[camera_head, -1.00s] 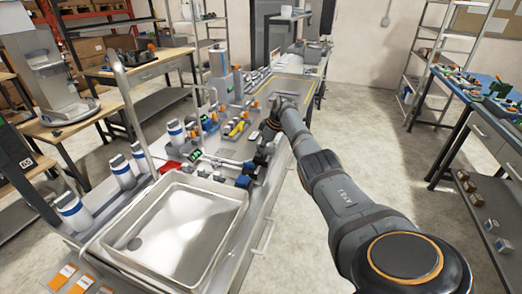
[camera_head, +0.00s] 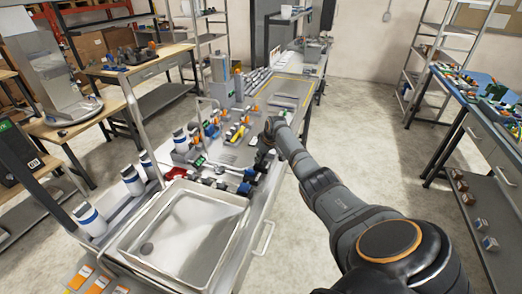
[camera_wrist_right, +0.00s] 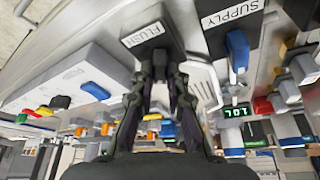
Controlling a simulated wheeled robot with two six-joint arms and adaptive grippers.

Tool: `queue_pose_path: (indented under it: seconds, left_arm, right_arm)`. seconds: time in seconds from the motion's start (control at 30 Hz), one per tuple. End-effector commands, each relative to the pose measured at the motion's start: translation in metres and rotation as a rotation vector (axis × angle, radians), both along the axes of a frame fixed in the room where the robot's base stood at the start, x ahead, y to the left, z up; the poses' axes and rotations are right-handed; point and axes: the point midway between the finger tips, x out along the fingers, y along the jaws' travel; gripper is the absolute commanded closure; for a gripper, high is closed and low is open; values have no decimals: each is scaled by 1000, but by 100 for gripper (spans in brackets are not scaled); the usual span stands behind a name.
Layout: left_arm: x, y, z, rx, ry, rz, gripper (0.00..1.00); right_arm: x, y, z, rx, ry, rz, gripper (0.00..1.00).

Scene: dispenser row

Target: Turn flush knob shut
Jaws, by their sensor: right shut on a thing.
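The fingers are close together below the label, shut on the flush knob. To the right, a blue knob (camera_wrist_right: 238,50) stands under the SUPPLY label (camera_wrist_right: 231,12), apart from the fingers. In the head view my right gripper (camera_head: 264,155) is at the right edge of the dispenser bench, small and dark. My left gripper is not in view.
A metal sink (camera_head: 130,262) fills the near end of the bench. White bottles with blue bands (camera_head: 90,220) stand along its left side. A lit display (camera_wrist_right: 235,112) and red and yellow parts are right of the fingers. Open floor (camera_head: 345,150) lies right of the bench.

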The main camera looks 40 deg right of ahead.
Motion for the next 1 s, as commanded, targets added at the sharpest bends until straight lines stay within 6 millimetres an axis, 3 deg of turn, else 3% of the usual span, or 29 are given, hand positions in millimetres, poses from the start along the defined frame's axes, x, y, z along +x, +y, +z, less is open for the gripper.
queue_pose_path:
  seconds: [0.03, 0.1, 0.4, 0.67, 1.0]
  left_arm:
    - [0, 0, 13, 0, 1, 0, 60]
    - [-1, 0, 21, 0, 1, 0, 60]
    - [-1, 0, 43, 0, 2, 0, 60]
    - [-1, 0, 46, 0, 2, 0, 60]
    - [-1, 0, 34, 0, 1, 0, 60]
  right_arm:
    - [0, 1, 6, 1, 2, -41, 100]
    - [0, 2, 5, 1, 2, -108, 100]
    - [1, 3, 3, 1, 1, -393, 100]
    - [3, 5, 1, 0, -1, -638, 100]
    - [4, 5, -2, 1, -2, -905, 100]
